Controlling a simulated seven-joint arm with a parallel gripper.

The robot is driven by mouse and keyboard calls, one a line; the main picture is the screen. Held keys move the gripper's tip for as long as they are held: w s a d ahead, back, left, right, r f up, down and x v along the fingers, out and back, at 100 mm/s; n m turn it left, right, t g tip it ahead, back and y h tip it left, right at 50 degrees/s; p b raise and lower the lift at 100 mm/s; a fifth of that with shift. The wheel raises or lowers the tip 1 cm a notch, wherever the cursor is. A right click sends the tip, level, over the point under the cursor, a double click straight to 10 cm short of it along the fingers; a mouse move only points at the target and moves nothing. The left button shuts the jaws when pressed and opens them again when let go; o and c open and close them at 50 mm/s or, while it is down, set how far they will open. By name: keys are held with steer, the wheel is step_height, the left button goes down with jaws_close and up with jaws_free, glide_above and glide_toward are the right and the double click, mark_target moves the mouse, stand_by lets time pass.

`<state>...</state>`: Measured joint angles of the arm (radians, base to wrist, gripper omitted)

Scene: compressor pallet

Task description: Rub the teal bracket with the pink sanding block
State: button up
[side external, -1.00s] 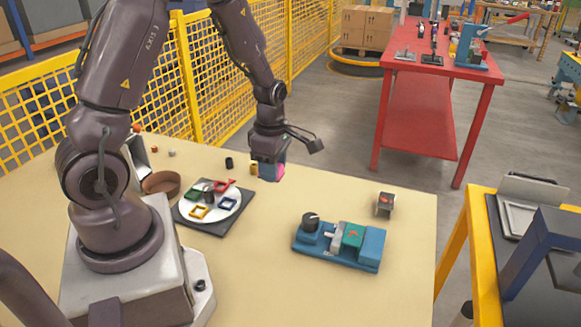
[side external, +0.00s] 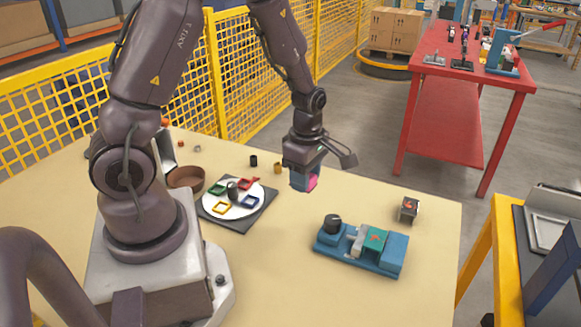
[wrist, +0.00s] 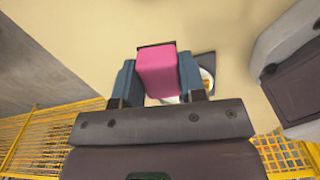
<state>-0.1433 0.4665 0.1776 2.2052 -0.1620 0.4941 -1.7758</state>
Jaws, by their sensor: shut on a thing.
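The pink sanding block (side external: 312,183) is between the blue fingers of my gripper (side external: 303,178), held above the table. In the wrist view the block (wrist: 157,76) fills the gap between the fingertips (wrist: 158,84), and my gripper is shut on it. The teal bracket (side external: 376,238) sits in a blue clamping fixture (side external: 335,254) on the table, beside a grey jaw. It has a small reddish mark on top. My gripper is up and to the left of the bracket in the side view, clear of it. The bracket does not show in the wrist view.
A black dial (side external: 333,224) rises from the fixture's left end. A small grey block with a red mark (side external: 409,209) lies behind it. A white plate (side external: 211,197) with coloured frames lies on a dark mat, near a brown bowl (side external: 186,178). The front table area is clear.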

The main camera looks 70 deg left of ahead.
steer(key=w+d+m, duration=0.8)
steer(key=m, duration=0.8)
glide_above(380, 232)
steer(key=shift+f, duration=3.4)
steer(key=shift+s+d+f, duration=0.15)
steer(key=shift+d+f, duration=0.1)
steer(key=shift+c, duration=0.4)
steer(key=shift+s+d+f, duration=0.1)
steer(key=shift+s+d, duration=1.15)
steer(key=shift+s, duration=0.05)
steer(key=w+a, duration=0.3)
step_height(380, 232, up, 8)
